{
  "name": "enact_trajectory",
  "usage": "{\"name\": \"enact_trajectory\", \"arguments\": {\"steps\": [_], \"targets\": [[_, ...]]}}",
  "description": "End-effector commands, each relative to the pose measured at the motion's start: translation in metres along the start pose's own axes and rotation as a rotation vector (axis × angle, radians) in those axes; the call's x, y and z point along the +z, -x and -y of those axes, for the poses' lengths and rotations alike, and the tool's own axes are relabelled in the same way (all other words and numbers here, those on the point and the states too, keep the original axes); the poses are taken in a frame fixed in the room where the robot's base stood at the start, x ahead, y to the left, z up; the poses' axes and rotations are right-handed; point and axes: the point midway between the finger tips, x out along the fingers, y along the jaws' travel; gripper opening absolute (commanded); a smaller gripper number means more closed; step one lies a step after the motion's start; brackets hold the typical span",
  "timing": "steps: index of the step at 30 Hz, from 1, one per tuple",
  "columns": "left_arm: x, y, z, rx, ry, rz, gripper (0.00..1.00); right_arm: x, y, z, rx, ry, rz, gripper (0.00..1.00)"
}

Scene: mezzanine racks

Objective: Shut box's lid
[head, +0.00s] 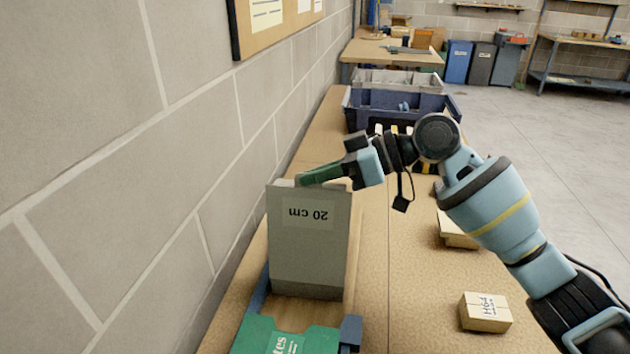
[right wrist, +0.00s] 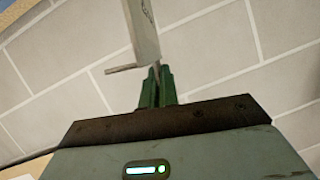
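The box's lid (head: 306,250) is a grey panel standing upright, with an upside-down "20 cm" label. Below it is the open box (head: 259,290), with a blue rim and a green item marked "tes" at its near end. My right gripper (head: 304,180) is at the lid's top edge, its green fingers reaching in from the right. In the right wrist view the fingers (right wrist: 156,84) are close together, with a thin pale strip of the lid (right wrist: 143,30) between them. The fingertips are partly hidden. My left gripper is out of view.
The box stands on a long wooden bench (head: 410,310) beside a block wall (head: 110,200). A small carton (head: 485,312) and another carton (head: 455,232) lie to the right. Bare floor (head: 540,150) lies right of the bench.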

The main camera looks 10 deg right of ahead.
Motion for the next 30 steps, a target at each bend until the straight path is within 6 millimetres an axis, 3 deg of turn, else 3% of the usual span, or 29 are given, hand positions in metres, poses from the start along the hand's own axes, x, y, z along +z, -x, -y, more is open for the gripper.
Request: {"name": "enact_trajectory", "arguments": {"steps": [6,12,28,30], "targets": [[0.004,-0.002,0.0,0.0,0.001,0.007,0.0,0.002,-0.001,-0.025,-0.022,-0.054,-0.001,0.0],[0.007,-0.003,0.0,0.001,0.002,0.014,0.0,0.005,-0.002,-0.037,-0.02,-0.052,0.002,0.0],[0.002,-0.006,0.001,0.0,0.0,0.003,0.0,0.007,-0.003,-0.042,-0.019,-0.05,0.008,0.0],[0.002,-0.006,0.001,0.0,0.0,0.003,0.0,0.007,-0.003,-0.042,-0.019,-0.05,0.007,0.13]]}}
